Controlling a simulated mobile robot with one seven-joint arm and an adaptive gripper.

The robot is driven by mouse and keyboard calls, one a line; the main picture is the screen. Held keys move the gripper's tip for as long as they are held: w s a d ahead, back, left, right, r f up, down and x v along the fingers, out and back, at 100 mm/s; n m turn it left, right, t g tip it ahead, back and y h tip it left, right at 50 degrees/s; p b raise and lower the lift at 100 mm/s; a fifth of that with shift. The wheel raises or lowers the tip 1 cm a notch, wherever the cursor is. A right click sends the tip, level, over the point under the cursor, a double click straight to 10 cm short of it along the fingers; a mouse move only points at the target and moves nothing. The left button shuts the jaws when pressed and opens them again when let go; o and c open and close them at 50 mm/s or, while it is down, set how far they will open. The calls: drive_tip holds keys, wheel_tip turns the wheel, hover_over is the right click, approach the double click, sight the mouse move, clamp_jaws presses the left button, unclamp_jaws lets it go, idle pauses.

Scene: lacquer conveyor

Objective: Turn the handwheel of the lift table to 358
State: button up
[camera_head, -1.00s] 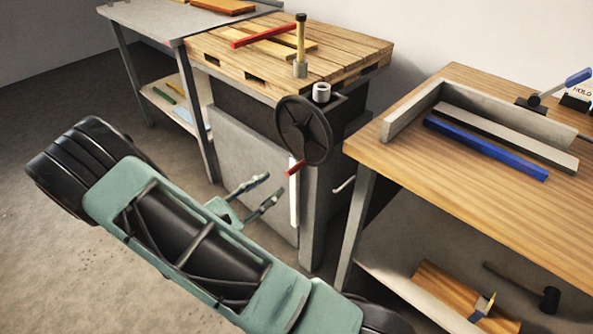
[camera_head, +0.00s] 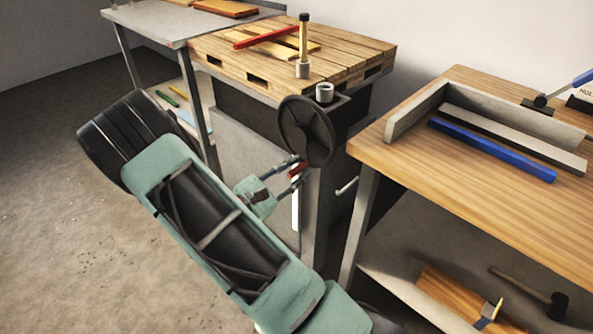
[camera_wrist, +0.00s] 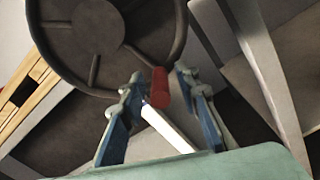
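The handwheel (camera_head: 306,129) is a dark spoked wheel on the front of the lift table (camera_head: 262,150). Its red handle (camera_head: 298,170) sticks out at the lower rim. In the wrist view the handwheel (camera_wrist: 98,30) fills the upper left, and the red handle (camera_wrist: 160,87) stands between my fingers. My gripper (camera_head: 291,168) is open around the handle; in the wrist view the gripper (camera_wrist: 158,90) shows a gap between each blue finger pad and the handle. A white strip (camera_wrist: 168,128) runs below the handle. I cannot read any number on the lift table.
A wooden pallet top (camera_head: 340,62) carries a yellow-black post (camera_head: 304,40) and a red bar (camera_head: 266,38). A wooden workbench (camera_head: 480,190) with a blue bar (camera_head: 492,150) stands close at the right. A grey table (camera_head: 165,25) is at the back left. Open floor (camera_head: 60,230) lies at the left.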

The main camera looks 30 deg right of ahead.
clamp_jaws()
drive_tip(key=shift+s+r, duration=0.1)
drive_tip(key=shift+s, duration=0.05)
